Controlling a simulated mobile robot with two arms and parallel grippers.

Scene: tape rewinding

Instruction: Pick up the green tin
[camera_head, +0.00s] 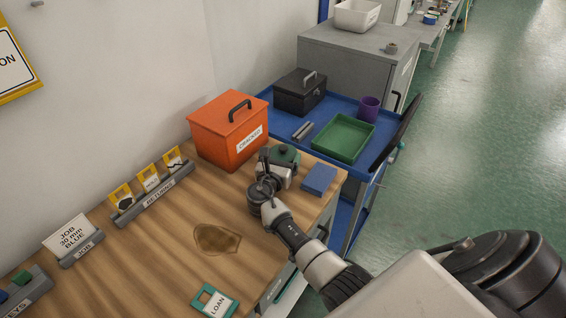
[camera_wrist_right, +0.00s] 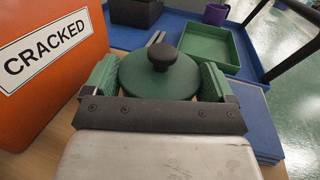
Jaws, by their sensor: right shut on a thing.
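The green tin (camera_head: 286,153) has a round green lid with a dark knob and is near the far right corner of the wooden table. My right gripper (camera_head: 280,168) is shut on it. In the right wrist view the green tin (camera_wrist_right: 158,78) sits between the two green-padded fingers, with its lid and knob facing the camera. The gripper hides the tin's lower body, so I cannot tell whether its base touches the table. My left gripper is not in view.
An orange box labelled CRACKED (camera_head: 229,130) stands close to the left of the tin. A blue block (camera_head: 319,178) lies to its right. Behind is a blue cart (camera_head: 283,110) with a green tray (camera_head: 344,138), black box (camera_head: 300,93) and purple cup (camera_head: 369,109).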

